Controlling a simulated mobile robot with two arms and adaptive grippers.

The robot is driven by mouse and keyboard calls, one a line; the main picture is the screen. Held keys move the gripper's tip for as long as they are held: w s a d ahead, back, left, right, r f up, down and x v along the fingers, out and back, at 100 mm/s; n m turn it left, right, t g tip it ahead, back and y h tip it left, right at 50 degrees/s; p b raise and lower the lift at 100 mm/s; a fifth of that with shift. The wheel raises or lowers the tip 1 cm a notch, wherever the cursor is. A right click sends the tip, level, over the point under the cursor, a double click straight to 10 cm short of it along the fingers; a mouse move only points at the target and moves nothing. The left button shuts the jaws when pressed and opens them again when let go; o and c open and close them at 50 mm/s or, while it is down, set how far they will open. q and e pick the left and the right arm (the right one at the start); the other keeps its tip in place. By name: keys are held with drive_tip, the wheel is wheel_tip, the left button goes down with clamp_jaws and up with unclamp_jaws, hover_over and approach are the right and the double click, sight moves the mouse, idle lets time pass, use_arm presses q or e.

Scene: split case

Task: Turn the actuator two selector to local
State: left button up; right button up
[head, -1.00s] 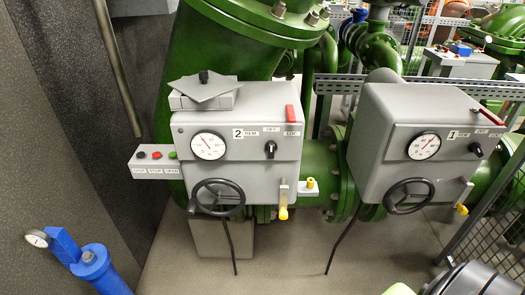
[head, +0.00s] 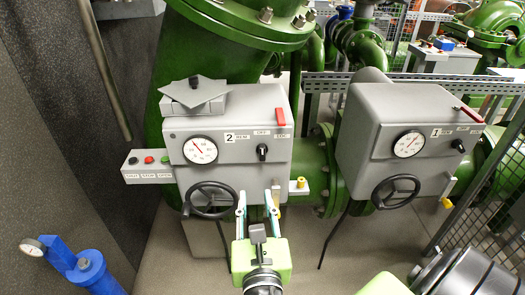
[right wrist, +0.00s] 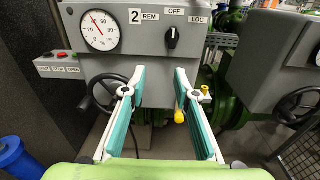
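The actuator two box (head: 235,180) is grey, with a "2" label, a round gauge and a black selector knob (head: 262,152) on its front face. In the right wrist view the knob (right wrist: 172,37) sits among the labels REM on the left, OFF above and LOC on the right. It looks roughly upright, toward OFF. My right gripper (head: 255,196) is open and empty, below the knob and apart from it. In the right wrist view its two teal-padded fingers (right wrist: 158,72) are spread wide, with the knob beyond and above them. My left gripper is not in view.
A black handwheel (head: 210,200) is left of my right gripper, and a yellow-tipped lever (right wrist: 179,116) is close by its right finger. A push-button box (head: 147,166) is on the left. The actuator one box (head: 400,140) stands to the right.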

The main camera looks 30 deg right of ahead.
sight(263, 152)
drive_tip(key=shift+h, duration=0.4)
drive_tip(key=w+d+r, duration=0.1)
drive_tip(key=w+d, duration=0.1)
drive_tip(key=w, duration=0.1)
drive_tip(key=w+d+r, duration=0.1)
drive_tip(key=w+d, duration=0.2)
drive_tip(key=w+d+r+p, duration=0.1)
drive_tip(key=w+d, duration=0.2)
drive_tip(key=shift+w+d+r, duration=0.1)
drive_tip(key=shift+w+r, duration=0.05)
drive_tip(key=shift+r, duration=0.05)
drive_tip(key=shift+w+d+f, duration=0.1)
drive_tip(key=shift+w+d, duration=0.05)
drive_tip(key=shift+w, duration=0.15)
clamp_jaws()
